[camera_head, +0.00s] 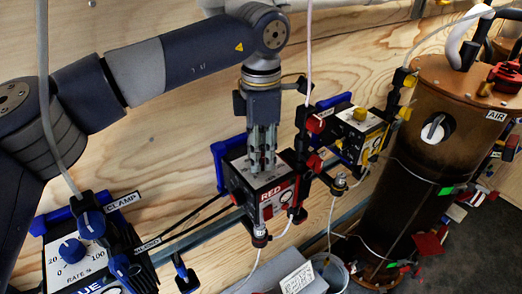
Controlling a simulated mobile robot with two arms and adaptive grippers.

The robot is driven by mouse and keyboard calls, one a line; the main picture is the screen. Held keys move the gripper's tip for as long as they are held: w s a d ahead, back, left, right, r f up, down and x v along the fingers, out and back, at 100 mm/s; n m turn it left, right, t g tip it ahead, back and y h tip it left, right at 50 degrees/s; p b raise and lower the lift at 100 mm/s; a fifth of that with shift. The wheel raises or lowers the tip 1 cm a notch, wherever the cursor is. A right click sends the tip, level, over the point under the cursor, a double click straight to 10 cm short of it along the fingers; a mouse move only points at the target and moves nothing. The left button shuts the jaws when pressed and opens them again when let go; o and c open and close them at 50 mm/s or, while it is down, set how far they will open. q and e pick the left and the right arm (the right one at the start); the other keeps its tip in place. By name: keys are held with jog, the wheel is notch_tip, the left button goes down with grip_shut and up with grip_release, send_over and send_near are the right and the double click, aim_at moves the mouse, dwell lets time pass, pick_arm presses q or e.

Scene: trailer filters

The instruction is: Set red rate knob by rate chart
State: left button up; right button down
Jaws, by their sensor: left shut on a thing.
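The red pump box (282,203), labelled RED, is mounted on the plywood wall near the middle of the view. My left gripper (263,168) points down onto its top face, with its fingers shut on the red box's rate knob. The knob is mostly hidden between the fingertips, so I cannot read its setting. A small white card with handwriting (297,279) lies at the bottom centre. It may be the rate chart, but the writing is too small to read. My right gripper is not in view.
A blue box with a rate dial and blue knob (72,250) is at lower left, under a CLAMP label. A yellow box (359,133) stands close right of the red one. Hoses hang around them. A brown AIR cylinder (418,185) stands at right.

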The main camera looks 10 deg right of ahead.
pick_arm(q)
jog(key=o, duration=1.1)
notch_tip(320, 180, up, 8)
jog(key=shift+f, duration=0.2)
